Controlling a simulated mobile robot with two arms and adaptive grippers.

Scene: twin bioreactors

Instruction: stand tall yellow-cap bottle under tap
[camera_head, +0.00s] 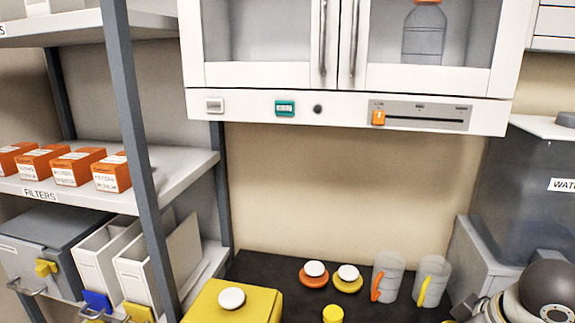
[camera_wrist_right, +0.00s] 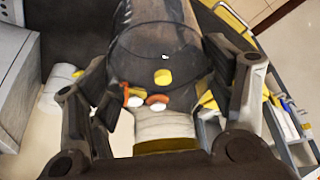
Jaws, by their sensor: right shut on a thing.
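In the right wrist view, my right gripper (camera_wrist_right: 165,110) has its fingers on both sides of a clear, see-through bottle with a pale ribbed neck (camera_wrist_right: 165,123) and a yellow band (camera_wrist_right: 165,145), which looks like its cap. The bottle's clear body (camera_wrist_right: 150,45) reaches away from the camera, and the dark counter shows through it. In the head view only my right arm shows, at the lower right corner; its gripper and the bottle are out of frame. A yellow round top (camera_head: 333,314) shows at the bottom edge. My left gripper is not in view. I cannot pick out a tap.
On the dark counter (camera_head: 275,268) stand an orange and a yellow white-topped item (camera_head: 348,280), two clear jugs (camera_head: 388,277) and a yellow box (camera_head: 232,308). A wall cabinet (camera_head: 350,60) hangs above. A grey tank (camera_head: 520,180) is at right, a shelf rack (camera_head: 140,120) at left.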

